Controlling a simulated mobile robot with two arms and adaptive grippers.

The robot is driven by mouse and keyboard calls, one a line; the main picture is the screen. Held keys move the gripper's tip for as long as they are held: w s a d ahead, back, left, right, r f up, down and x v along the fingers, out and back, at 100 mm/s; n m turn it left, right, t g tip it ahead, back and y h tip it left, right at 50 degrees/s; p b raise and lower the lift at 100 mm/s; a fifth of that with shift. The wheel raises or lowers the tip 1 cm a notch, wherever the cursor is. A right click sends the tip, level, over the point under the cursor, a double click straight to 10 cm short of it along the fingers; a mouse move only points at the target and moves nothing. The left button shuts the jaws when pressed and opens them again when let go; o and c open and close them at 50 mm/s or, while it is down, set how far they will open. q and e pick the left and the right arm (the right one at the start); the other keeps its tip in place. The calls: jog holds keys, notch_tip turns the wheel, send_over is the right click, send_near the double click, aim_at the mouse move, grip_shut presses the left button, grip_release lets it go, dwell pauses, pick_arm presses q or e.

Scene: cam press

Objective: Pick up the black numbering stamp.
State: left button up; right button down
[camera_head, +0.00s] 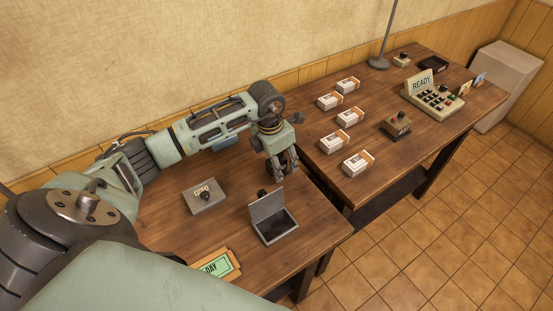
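A small black knob-like thing (262,194) stands on the near table, just behind the raised lid of an open grey ink pad (275,222). It may be the handle of the black numbering stamp; its lower part is hidden by the lid. My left gripper (283,172) points down over the near table's right side, behind and a little right of that knob and apart from it. I see nothing held in it, but its finger gap is too small to judge. My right gripper is out of view.
A grey block with a dark knob (204,196) and a green card (220,264) lie on the near table (160,215). The far table holds several white boxes (357,163), a brown knobbed block (397,126), a READY machine (436,100) and a lamp stand (378,62).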

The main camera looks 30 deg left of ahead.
pick_arm(q)
jog(key=shift+c, duration=0.4)
jog(key=c, duration=1.1)
jog(key=shift+r, duration=0.1)
jog(key=shift+c, duration=0.2)
jog(key=shift+w, duration=0.1)
